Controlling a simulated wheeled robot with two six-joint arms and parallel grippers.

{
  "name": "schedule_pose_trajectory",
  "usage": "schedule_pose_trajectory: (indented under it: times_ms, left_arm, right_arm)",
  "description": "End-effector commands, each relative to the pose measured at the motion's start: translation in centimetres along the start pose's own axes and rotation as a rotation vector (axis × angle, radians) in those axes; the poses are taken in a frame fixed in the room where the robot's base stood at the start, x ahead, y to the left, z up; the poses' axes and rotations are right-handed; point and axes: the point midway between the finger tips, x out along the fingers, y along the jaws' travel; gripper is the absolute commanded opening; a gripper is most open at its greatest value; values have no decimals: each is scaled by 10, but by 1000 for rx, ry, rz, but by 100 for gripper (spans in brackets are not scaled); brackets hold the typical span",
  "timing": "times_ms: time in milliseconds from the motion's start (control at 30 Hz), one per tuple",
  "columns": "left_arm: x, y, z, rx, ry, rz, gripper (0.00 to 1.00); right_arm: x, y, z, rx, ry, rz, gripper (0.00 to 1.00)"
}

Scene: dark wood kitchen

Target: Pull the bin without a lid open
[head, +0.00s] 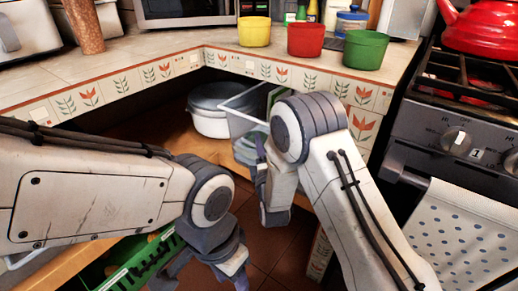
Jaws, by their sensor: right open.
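A light-rimmed, open-topped bin (236,122) stands under the corner counter. I see no lid on it, and its right part is hidden behind my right arm. A white round container with a grey top (207,122) sits just left of it on a wooden shelf. My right gripper (264,188) is open, in front of and below the open-topped bin; I cannot tell whether it touches it. My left gripper (208,268) is at the bottom, lower and nearer, with its fingers apart and nothing seen between them.
A green slatted crate (135,262) is at the lower left, partly hidden by my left arm. The tiled counter (150,55) runs above the bins. A stove (450,125) with a hanging towel (455,225) stands at right. Brown floor (285,245) shows between my arms.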

Motion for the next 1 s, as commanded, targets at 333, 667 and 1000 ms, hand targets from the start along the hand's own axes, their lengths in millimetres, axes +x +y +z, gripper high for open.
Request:
schedule_pose_trajectory:
  times_ms: [333, 667, 1000]
  left_arm:
    - [0, 0, 0, 0, 0, 0, 50]
    - [0, 0, 0, 0, 0, 0, 50]
    - [0, 0, 0, 0, 0, 0, 50]
  right_arm:
    - [0, 0, 0, 0, 1, -1, 5]
    - [0, 0, 0, 1, 1, -1, 0]
    - [0, 0, 0, 1, 1, -2, 0]
